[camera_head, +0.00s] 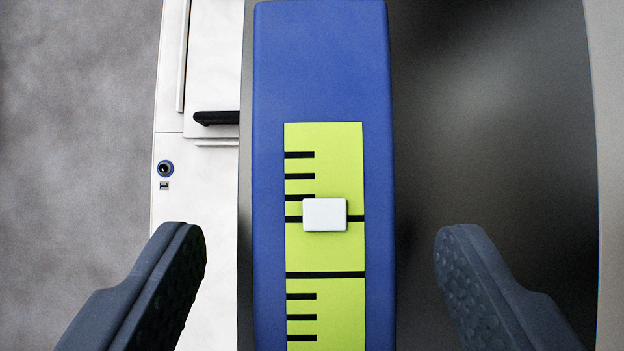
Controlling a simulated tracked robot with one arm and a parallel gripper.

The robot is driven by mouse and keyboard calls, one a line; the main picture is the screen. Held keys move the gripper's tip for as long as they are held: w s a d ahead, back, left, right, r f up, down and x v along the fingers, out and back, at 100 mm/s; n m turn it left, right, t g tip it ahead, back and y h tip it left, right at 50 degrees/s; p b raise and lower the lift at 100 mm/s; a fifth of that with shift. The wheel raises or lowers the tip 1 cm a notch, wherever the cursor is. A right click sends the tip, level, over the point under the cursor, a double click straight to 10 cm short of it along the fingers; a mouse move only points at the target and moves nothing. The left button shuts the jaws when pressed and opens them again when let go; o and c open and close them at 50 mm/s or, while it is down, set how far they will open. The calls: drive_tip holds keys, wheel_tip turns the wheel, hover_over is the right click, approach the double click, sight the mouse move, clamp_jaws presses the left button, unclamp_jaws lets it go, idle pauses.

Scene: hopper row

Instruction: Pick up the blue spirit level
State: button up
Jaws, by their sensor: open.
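The blue spirit level (267,200) runs lengthwise up the middle of the view. It has a yellow-green panel (340,250) with black tick marks, and a small white block (325,214) sits on that panel. Its lower end runs out of the frame. My gripper (318,245) is open, with one dark finger on each side of the level. Gaps show between both fingers and the level. Nothing is held between them. I cannot tell how far the fingers are above the level.
A dark, smooth surface (490,120) lies under and to the right of the level, with a pale strip (607,150) at the far right edge. At left is a white cabinet-like unit (200,205) with a black handle (216,118). Grey floor (75,120) lies beyond it.

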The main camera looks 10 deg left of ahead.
drive_tip(key=shift+x, duration=0.8)
drive_tip(key=shift+s, duration=0.1)
drive_tip(key=shift+c, duration=0.3)
drive_tip(key=c, duration=1.1)
drive_tip(key=shift+c, duration=0.2)
drive_tip(key=shift+r, duration=0.1)
drive_tip(key=shift+r+b, duration=0.7)
drive_tip(key=shift+r, duration=0.95)
drive_tip(key=shift+s+d, duration=0.1)
drive_tip(key=shift+s, duration=0.2)
